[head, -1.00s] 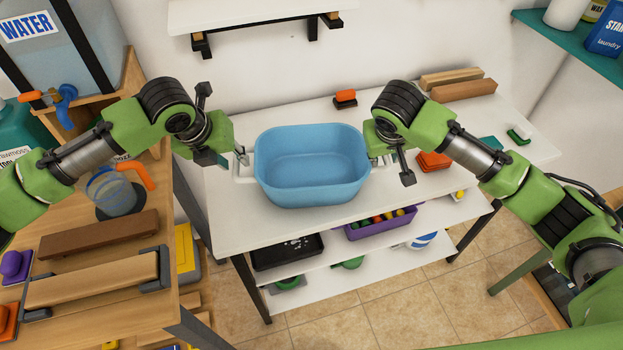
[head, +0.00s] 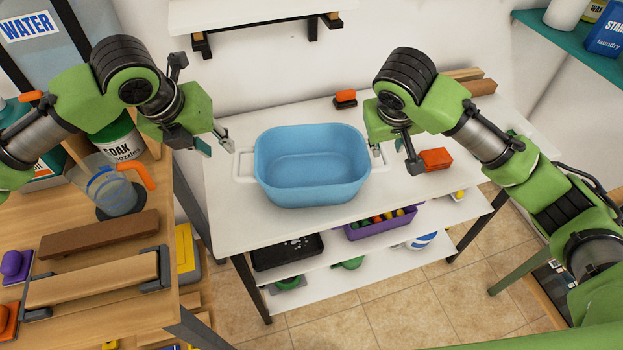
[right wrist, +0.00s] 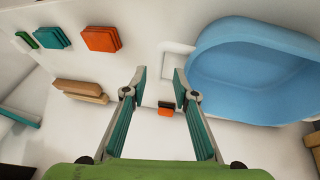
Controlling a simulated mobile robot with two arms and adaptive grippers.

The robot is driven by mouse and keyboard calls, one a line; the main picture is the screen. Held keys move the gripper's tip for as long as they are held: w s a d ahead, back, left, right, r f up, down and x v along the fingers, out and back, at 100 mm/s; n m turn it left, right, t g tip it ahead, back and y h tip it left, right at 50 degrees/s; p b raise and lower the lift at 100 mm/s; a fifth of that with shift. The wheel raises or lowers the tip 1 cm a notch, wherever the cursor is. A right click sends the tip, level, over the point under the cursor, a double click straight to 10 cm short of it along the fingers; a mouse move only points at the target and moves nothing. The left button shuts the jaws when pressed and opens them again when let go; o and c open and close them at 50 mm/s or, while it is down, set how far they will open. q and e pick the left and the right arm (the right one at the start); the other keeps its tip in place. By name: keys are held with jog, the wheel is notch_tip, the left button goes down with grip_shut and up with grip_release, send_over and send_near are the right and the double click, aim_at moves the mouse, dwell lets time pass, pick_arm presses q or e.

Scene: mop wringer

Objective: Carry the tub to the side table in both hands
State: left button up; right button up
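The light blue tub (head: 312,165) stands upright on the white side table (head: 225,205), with a white handle (head: 243,166) at each end. My left gripper (head: 218,146) is open and empty, above and left of the left handle, apart from it. My right gripper (head: 394,160) is by the tub's right end; its fingers partly cover the right handle in the head view.
An orange block (head: 436,158) and an orange-and-black brush (head: 345,98) lie on the table. A purple bin (head: 382,228) and a black tray (head: 287,252) sit on the shelf below. A wooden bench (head: 100,235) with a clear jug (head: 112,192) stands at left. A wall shelf hangs above.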

jog(key=v, duration=0.4)
dwell(0.5)
